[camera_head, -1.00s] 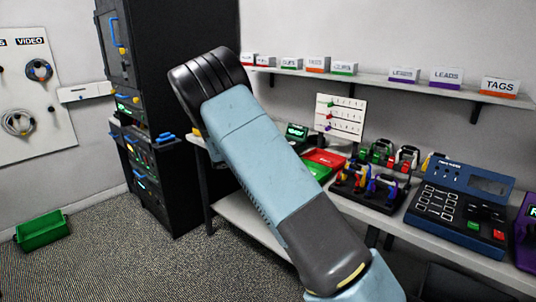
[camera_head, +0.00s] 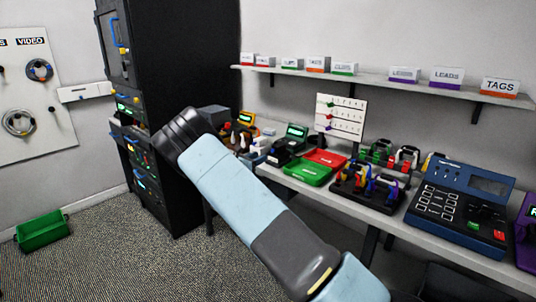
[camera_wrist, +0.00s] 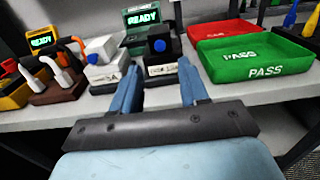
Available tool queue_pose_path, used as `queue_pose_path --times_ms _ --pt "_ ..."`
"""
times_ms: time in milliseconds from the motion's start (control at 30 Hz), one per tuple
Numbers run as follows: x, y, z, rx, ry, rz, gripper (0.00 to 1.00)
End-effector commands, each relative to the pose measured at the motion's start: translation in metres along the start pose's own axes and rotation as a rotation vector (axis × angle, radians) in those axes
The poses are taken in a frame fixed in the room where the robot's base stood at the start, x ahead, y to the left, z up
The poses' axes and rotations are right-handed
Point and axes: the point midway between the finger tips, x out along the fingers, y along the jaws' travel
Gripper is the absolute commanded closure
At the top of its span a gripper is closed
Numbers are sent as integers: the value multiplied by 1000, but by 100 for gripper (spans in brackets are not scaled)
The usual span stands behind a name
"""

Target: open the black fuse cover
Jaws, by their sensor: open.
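In the wrist view, a dark block with a blue knob (camera_wrist: 157,46) stands on a pale labelled base on the bench; it looks like the black fuse cover. It is shut, as far as I can see. A white block with a blue knob (camera_wrist: 100,48) stands just left of it on a similar base. My gripper (camera_wrist: 158,76) is open and empty. Its two blue fingers point at the dark-covered unit, one to each side of its front, apart from the knob. In the head view my gripper is hidden behind my arm.
A green PASS tray (camera_wrist: 250,72) and a red tray (camera_wrist: 225,29) lie close on the right. Left are a brown block with white levers (camera_wrist: 58,88) and a yellow READY device (camera_wrist: 42,42). Another READY device (camera_wrist: 148,16) stands behind. The bench edge is near.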

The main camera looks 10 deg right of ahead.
Motion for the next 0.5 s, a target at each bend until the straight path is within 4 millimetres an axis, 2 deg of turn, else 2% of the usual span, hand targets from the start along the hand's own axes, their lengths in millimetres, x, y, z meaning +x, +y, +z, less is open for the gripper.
queue_pose_path --times_ms 100,300,500 --pt "23 -1 0 1 0 -2 56" --pt "54 -1 0 1 0 -1 56" --pt "71 -1 0 1 1 -1 56"
